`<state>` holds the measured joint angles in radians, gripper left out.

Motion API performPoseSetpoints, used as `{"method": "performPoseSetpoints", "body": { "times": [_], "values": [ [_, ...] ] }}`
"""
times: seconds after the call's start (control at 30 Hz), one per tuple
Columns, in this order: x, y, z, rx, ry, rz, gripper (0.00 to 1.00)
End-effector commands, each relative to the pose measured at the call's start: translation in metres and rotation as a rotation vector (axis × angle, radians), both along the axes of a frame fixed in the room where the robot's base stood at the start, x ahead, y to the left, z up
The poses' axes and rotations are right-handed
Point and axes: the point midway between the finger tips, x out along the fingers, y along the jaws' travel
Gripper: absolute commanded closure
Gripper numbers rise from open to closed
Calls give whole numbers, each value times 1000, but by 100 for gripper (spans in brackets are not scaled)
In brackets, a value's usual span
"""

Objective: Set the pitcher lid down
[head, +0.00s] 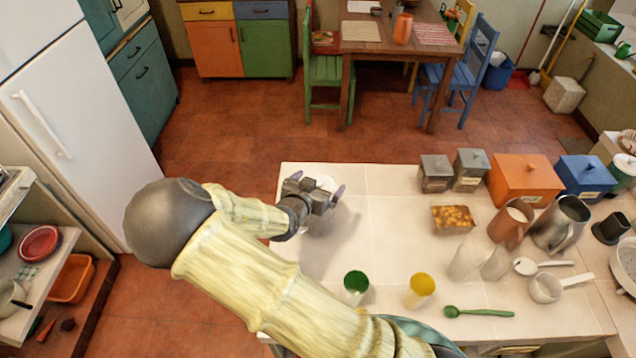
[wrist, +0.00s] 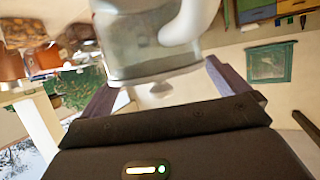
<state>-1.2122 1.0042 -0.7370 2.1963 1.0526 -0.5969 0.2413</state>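A clear pitcher (wrist: 130,50) with a white handle (wrist: 190,22) shows close up in the wrist view. Its lid (wrist: 150,75) appears to be on it, with the small knob (wrist: 160,89) towards my gripper (wrist: 168,95). The two fingers are wide apart, one on each side of the knob, and nothing is seen clamped. In the head view my gripper (head: 321,209) is over the left end of the counter. A pale part of the pitcher (head: 325,183) shows behind it; the rest is hidden.
The white counter (head: 385,215) is bare right of my gripper. Farther right are a loaf tin (head: 453,219), canisters (head: 525,180) and metal pitchers (head: 560,223).

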Motion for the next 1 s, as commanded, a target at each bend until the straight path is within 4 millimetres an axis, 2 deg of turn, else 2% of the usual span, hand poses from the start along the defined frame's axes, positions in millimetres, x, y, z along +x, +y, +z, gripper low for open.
{"method": "performPoseSetpoints", "body": {
  "times": [0.33,0.67,1.0],
  "values": [
    [-1,1,-6,0,0,1,0],
    [-50,22,10,4,0,4,0],
    [-105,47,39,5,0,5,0]
  ]
}}
